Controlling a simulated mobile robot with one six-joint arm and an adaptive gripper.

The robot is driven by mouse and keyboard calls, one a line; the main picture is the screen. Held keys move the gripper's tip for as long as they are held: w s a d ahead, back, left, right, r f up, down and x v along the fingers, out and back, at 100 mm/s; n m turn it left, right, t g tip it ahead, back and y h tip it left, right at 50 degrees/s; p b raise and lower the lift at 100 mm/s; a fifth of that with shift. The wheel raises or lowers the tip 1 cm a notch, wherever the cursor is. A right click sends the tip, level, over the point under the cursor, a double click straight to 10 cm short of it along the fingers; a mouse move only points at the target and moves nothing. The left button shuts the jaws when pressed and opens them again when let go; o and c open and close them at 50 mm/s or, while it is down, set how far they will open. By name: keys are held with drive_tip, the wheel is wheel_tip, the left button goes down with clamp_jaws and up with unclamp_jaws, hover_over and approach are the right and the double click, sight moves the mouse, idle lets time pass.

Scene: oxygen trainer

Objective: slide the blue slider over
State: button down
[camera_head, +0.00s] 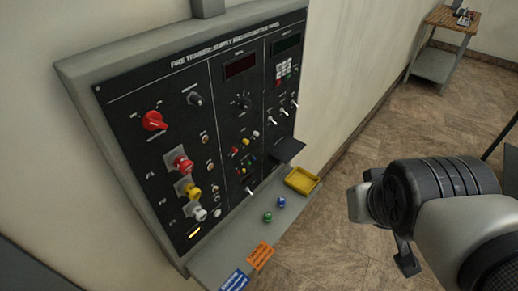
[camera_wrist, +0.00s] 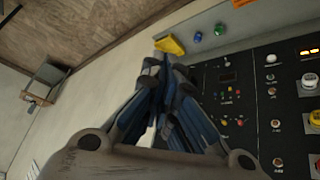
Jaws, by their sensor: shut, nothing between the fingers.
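The black control panel (camera_head: 222,110) is on the wall, at the left and middle of the head view. Its middle column has small coloured knobs (camera_head: 247,162), with a bluish one among them; they are too small to tell which is the blue slider or where it stands in its track. My gripper (camera_wrist: 165,72) shows in the wrist view, fingers together and empty, in front of the panel. It hides part of the panel there. In the head view my arm is at the right, apart from the panel, and the fingertips cannot be made out.
A grey ledge (camera_head: 230,252) below the panel bears a yellow tray (camera_head: 301,181), a blue ball-like piece (camera_head: 282,202), a green one (camera_head: 267,216), and orange (camera_head: 260,255) and blue (camera_head: 235,281) labels. A wooden-topped cart (camera_head: 452,20) stands far right. Open floor lies between.

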drive_tip(key=w+a+f+n+t+y+b, duration=0.1)
drive_tip(key=w+f+n+t+y, duration=0.15)
drive_tip(key=w, duration=0.95)
drive_tip(key=w+a+f+n+t+y, duration=0.15)
drive_tip(key=w+n+t, duration=0.25)
drive_tip(key=w, duration=0.9)
drive_tip(key=a+f+n+y, duration=0.4)
drive_tip(key=a+f+y, duration=0.4)
drive_tip(key=f+y, duration=0.15)
drive_tip(key=s+y, duration=0.3)
drive_tip(key=s+y+b, duration=0.1)
drive_tip(key=s+y, duration=0.1)
drive_tip(key=shift+a+f+m, duration=0.1)
drive_tip(key=shift+a+m, duration=0.15)
drive_tip(key=shift+a, duration=0.1)
